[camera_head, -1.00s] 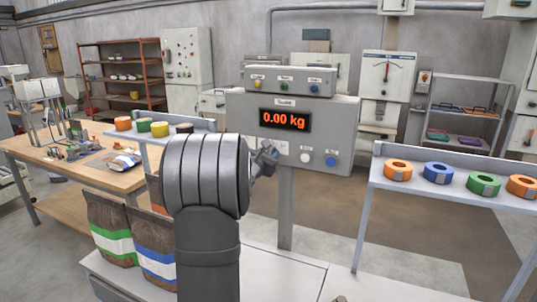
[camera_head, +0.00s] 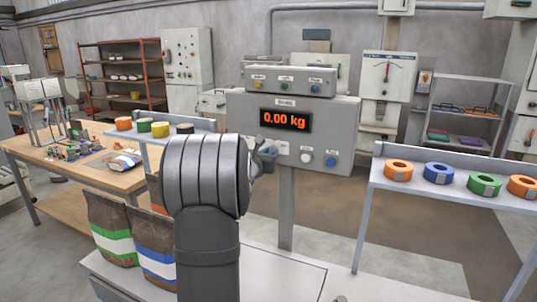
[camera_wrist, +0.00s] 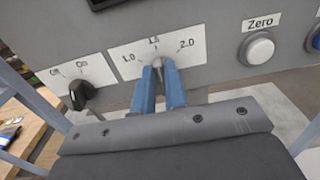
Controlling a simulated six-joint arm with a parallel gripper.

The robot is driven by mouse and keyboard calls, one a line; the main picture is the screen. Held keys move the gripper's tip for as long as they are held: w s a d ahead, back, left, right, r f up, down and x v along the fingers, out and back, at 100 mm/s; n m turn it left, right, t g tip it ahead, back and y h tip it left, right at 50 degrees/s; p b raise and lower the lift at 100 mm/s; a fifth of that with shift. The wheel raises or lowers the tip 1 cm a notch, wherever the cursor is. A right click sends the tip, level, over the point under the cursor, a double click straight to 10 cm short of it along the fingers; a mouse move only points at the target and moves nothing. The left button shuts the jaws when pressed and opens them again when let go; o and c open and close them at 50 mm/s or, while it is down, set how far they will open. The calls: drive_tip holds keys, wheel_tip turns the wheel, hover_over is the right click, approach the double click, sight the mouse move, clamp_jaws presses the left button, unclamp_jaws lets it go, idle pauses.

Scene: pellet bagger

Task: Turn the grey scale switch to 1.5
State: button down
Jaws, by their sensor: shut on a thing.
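The grey scale switch (camera_wrist: 158,61) sits on a white label plate marked 1.0 at left, a small middle mark at top, and 2.0 at right. My gripper (camera_wrist: 160,72) has its two blue fingers on either side of the switch, shut on it. The switch's top shows between the fingertips, near below the middle mark; the fingers hide the rest, so its exact pointing is hard to read. In the head view my gripper (camera_head: 266,156) is at the lower left of the grey scale box (camera_head: 345,118), and my wrist hides the switch. The display (camera_head: 286,120) reads 0.00 kg.
A black switch (camera_wrist: 80,95) with its own label plate is left of the grey one. A white Zero button (camera_wrist: 258,49) is to the right, with a blue button (camera_wrist: 316,40) beyond it. A shelf with tape rolls (camera_head: 455,195) stands at right.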

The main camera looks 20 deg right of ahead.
drive_tip(key=c, duration=1.5)
unclamp_jaws()
drive_tip(key=shift+o, duration=0.2)
drive_tip(key=v, duration=1.7)
drive_tip(key=shift+s+a+r, duration=0.1)
drive_tip(key=x, duration=1.7)
